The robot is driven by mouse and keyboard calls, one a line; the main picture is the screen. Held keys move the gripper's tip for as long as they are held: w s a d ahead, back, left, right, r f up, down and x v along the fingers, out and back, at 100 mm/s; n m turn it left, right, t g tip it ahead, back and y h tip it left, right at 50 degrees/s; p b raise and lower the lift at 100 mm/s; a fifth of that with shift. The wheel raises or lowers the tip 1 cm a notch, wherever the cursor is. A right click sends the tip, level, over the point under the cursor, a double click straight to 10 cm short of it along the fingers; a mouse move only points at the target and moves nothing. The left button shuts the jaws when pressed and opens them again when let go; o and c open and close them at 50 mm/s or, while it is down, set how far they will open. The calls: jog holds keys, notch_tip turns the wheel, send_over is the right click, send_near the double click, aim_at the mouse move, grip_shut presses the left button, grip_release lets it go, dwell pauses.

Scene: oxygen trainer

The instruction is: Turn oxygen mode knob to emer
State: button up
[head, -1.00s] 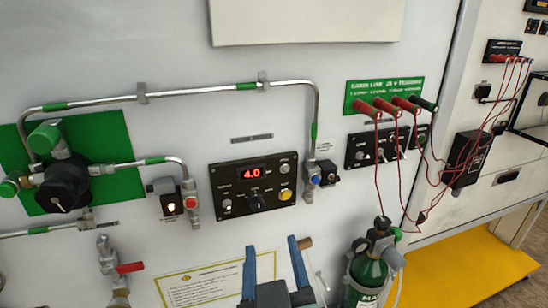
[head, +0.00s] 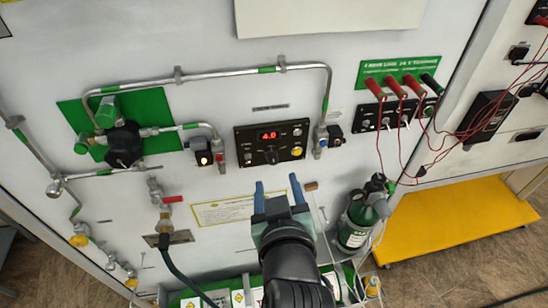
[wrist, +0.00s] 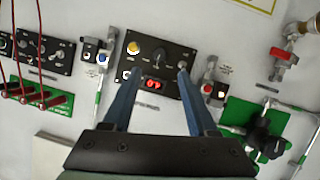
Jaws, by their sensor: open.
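The knob's labels are too small to read. My gripper (head: 277,182) is open and empty, its two blue fingers apart just below the panel in the head view. In the wrist view the panel appears upside down, with the knob (wrist: 157,60) between the open fingers (wrist: 157,68). I see no contact with the knob.
A valve with a blue knob (head: 321,143) stands right of the panel, and a lit switch box (head: 202,152) left of it. Steel pipe (head: 225,90) arches above. A green cylinder (head: 356,225) stands at lower right. Red leads (head: 379,140) hang further right.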

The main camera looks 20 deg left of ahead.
aim_at(273, 161)
jog(key=p+x, duration=0.2)
jog(key=x, duration=0.6)
jog(key=shift+w+a+f, duration=0.15)
jog(key=shift+w+a, duration=0.05)
jog(key=shift+w, duration=0.15)
grip_shut()
